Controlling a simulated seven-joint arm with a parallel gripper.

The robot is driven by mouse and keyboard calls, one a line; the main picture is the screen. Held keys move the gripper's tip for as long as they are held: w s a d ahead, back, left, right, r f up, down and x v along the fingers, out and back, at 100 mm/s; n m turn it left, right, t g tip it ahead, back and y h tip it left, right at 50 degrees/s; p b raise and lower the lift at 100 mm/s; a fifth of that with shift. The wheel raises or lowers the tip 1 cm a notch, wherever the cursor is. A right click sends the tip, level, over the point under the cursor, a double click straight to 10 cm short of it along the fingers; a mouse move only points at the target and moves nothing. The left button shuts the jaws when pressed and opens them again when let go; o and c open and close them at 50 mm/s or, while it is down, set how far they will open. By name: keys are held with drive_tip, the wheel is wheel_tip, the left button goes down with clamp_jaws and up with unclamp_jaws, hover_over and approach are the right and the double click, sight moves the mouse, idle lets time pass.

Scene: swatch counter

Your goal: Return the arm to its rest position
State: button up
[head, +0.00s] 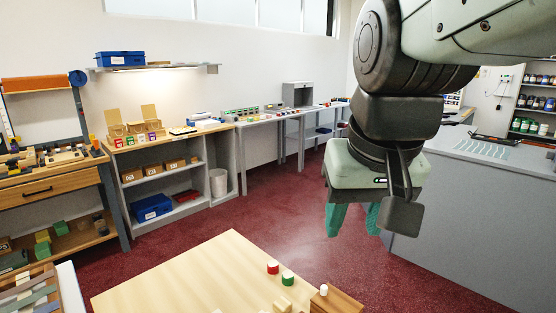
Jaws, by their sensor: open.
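My gripper (354,219) hangs at the right of the head view, pointing down. Its two green fingers are apart and nothing shows between them. It appears above the floor and the table's right side, clear of the objects on the table. My arm comes in from the upper right and bends down to the gripper.
A light wooden table (190,277) fills the lower middle, its left part bare. A grey counter (470,210) stands at right. Shelves (165,185) line the left wall.

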drive_tip(key=s+d+f+t, duration=0.1)
drive_tip(key=s, duration=0.6)
drive_tip(key=shift+d+f+t, duration=0.15)
drive_tip(key=shift+d+t, duration=0.1)
drive_tip(key=shift+t, duration=0.05)
drive_tip(key=shift+w, duration=0.1)
idle(1.0)
